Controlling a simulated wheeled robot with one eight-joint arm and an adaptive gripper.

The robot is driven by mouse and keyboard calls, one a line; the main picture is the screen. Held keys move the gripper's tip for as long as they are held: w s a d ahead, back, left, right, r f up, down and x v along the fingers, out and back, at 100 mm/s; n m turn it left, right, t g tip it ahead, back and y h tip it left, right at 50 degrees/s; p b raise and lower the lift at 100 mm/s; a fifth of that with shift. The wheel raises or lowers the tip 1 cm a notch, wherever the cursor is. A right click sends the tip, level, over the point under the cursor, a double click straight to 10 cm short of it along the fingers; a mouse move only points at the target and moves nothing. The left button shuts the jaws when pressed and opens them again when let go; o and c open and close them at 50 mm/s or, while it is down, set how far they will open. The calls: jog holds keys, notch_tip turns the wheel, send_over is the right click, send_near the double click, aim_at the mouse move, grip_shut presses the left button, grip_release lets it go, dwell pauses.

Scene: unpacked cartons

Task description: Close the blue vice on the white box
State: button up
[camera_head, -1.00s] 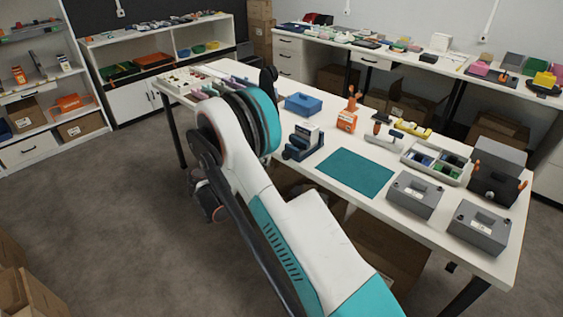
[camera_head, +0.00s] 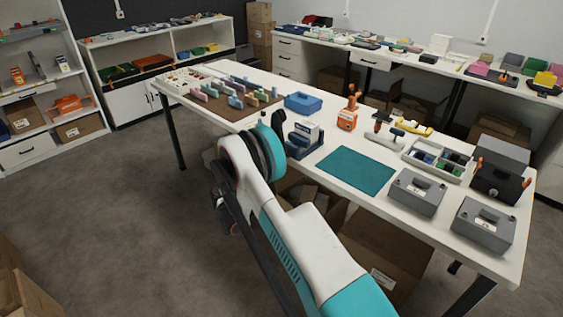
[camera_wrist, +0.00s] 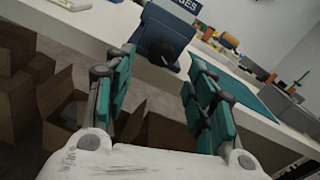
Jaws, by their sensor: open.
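The blue vice (camera_head: 303,148) stands near the table's front edge in the head view. The white box (camera_head: 307,130) sits upright in it, its lower part hidden by the vice. In the wrist view the vice (camera_wrist: 158,35) is ahead of my gripper (camera_wrist: 160,88), its dark round screw end (camera_wrist: 163,54) facing me. Part of the box's label (camera_wrist: 188,4) shows at the top edge. My gripper is open and empty, its teal-padded fingers to either side of the screw end in the picture, apparently short of it. In the head view my arm hides most of the gripper.
The white table (camera_head: 262,121) holds a teal mat (camera_head: 356,171) right of the vice, a blue container (camera_head: 303,103) behind it and grey boxes (camera_head: 417,192) further right. Open cartons (camera_wrist: 60,108) lie below the table edge.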

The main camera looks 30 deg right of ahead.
jog(key=shift+b+x, duration=0.6)
jog(key=shift+x, duration=2.05)
jog(key=c, duration=1.1)
